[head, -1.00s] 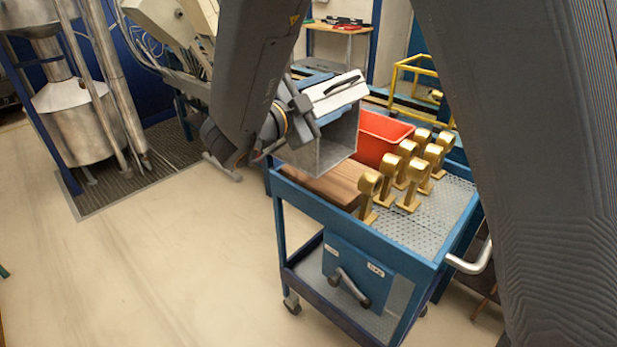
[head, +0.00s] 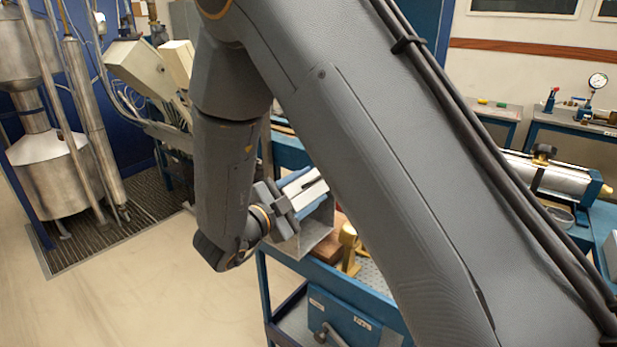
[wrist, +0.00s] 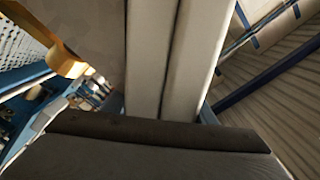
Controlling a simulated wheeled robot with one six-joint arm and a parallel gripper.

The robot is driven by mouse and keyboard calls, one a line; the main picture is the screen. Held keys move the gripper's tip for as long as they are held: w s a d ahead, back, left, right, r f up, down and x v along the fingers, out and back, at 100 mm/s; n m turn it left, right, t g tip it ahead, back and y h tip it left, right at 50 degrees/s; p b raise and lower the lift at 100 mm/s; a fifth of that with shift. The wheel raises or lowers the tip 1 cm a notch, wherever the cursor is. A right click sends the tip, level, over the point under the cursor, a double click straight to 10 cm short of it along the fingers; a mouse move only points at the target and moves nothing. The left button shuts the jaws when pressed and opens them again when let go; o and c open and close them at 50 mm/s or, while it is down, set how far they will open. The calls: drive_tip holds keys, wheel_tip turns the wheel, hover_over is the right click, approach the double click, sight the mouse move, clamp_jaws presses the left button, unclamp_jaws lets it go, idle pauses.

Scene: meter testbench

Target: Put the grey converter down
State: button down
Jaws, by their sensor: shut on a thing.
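The grey converter (head: 318,232) is a box with a white top face and a dark strip. In the head view it is at the middle, tilted, at the left end of the blue trolley (head: 338,283). My gripper (head: 290,207) is shut on it from the left. My arm hides its right part. I cannot tell whether its underside touches anything on the trolley. In the wrist view, a dark surface fills the bottom and pale upright bars stand in the middle; I cannot tell which parts are the converter.
A brown wooden block (head: 326,250) and a brass piece (head: 349,245) show on the trolley close to the converter. My arm covers the trolley's right side. Steel tanks (head: 60,170) stand at the left. Benches with a gauge (head: 598,81) are at the right. The floor at left is clear.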

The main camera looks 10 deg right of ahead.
drive_tip(key=shift+f, duration=0.9)
drive_tip(key=c, duration=0.8)
unclamp_jaws()
